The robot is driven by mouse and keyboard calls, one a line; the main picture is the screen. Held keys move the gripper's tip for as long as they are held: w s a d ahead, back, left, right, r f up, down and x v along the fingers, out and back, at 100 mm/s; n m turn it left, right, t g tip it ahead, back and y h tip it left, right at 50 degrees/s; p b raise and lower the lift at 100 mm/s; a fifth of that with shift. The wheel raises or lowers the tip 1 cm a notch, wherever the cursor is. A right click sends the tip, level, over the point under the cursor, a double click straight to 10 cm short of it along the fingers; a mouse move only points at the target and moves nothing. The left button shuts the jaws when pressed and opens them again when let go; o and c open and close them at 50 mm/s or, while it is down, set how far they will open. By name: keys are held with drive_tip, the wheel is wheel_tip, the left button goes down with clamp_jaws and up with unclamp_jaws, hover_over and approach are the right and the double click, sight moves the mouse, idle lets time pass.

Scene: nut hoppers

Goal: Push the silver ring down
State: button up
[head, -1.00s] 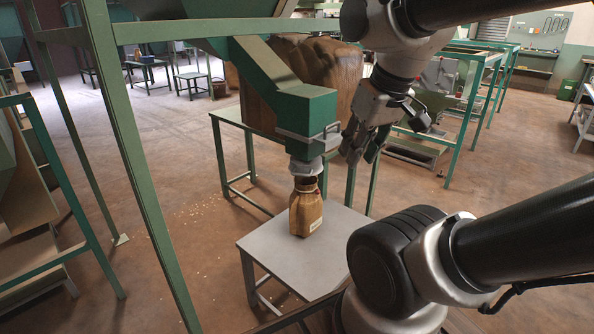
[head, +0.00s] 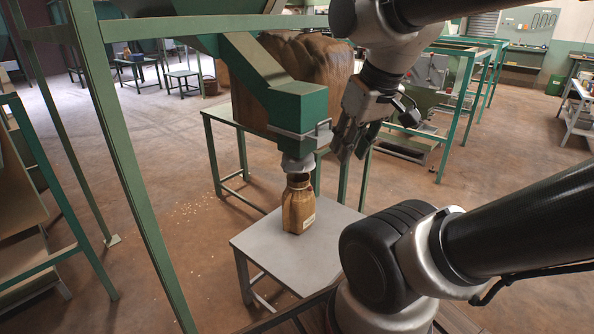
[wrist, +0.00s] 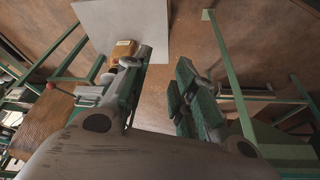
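A silver band with a loop at its right (head: 325,130) wraps the lower end of the green chute (head: 298,106). A pale grey round collar (head: 297,163) sits at the outlet beneath it. I cannot tell for sure which of these is the silver ring. My gripper (head: 349,145) is just right of the chute in the head view, fingers pointing down, apparently clear of the loop. The wrist view shows its fingers (wrist: 162,62) apart with nothing between them. A brown paper bag (head: 299,206) stands open under the outlet, and its top shows in the wrist view (wrist: 122,50).
The bag is on a small grey table (head: 265,243) with bare room around it. A green frame post (head: 125,160) stands at the left. A large brown sack (head: 290,70) is behind the chute on a green stand. A red knob (wrist: 51,86) shows at left in the wrist view.

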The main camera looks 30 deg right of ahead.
drive_tip(key=shift+o, duration=0.6)
drive_tip(key=n+t+h, duration=0.8)
drive_tip(key=n+t, duration=0.5)
approach(294, 172)
drive_tip(key=x, duration=0.3)
drive_tip(key=shift+g, duration=0.3)
drive_tip(key=x, duration=0.7)
drive_tip(key=shift+w+d, duration=0.1)
drive_tip(key=shift+w, duration=0.1)
